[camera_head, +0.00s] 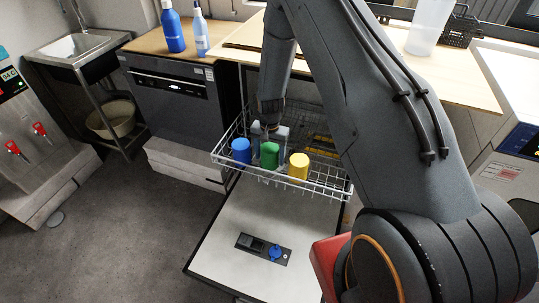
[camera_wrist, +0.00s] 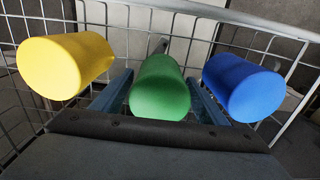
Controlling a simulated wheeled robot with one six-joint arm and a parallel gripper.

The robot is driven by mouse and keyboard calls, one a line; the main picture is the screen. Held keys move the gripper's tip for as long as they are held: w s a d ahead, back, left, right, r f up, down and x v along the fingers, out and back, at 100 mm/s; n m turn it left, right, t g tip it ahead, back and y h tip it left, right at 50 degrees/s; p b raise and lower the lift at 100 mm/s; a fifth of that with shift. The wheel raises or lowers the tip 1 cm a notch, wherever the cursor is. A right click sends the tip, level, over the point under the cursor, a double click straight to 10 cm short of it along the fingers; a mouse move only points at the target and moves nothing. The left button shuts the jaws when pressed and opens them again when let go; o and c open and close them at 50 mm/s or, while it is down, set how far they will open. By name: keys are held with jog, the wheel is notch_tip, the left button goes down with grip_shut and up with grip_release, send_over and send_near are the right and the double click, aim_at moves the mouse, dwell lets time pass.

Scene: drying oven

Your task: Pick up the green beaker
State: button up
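The green beaker (camera_head: 269,155) is in the wire rack, between the blue beaker (camera_head: 241,151) and the yellow beaker (camera_head: 299,166). In the wrist view the green beaker (camera_wrist: 160,88) appears in the middle, with yellow (camera_wrist: 66,66) on the left and blue (camera_wrist: 243,88) on the right. My gripper (camera_head: 270,133) is at the green beaker. In the wrist view its two bluish fingers (camera_wrist: 158,97) lie on either side of the green beaker, spread apart, with a gap visible beside it. The fingertips are partly hidden behind the beakers.
The wire rack (camera_head: 325,187) surrounds the beakers, above a white-topped unit (camera_head: 225,228) with a blue knob. A dark dishwasher-like machine (camera_head: 175,98) stands behind left. A wooden counter (camera_head: 150,43) holds a blue bottle (camera_head: 173,31).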

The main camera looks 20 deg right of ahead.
jog(key=c, duration=0.8)
jog(key=shift+r, duration=0.1)
